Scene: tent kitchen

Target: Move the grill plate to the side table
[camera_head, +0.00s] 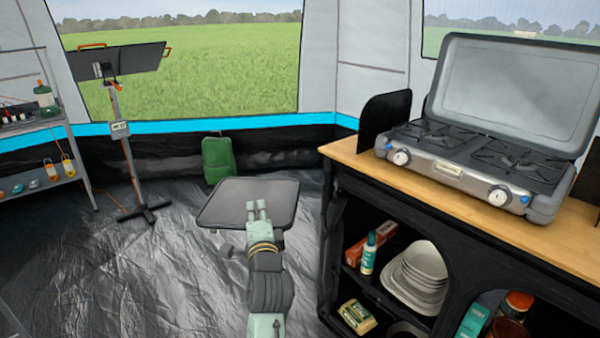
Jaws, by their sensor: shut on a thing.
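The grill plate (235,193), a dark grey flat plate with rounded corners and a thin raised rim, shows at the middle of the head view. My gripper (257,206), pale green, reaches it from the near side. Its two fingers overlap the plate's near edge and are shut on it, though the contact itself is hard to make out. The plate looks about level above the dark floor; its height is unclear. A small dark piece (225,250) shows below its near left edge; I cannot tell what it is. I cannot make out a separate side table.
A wooden-topped counter (350,152) with an open two-burner stove (465,160) and filled shelves stands close on the right. A tripod stand (130,165) with a dark panel and a metal shelf (35,125) are at left.

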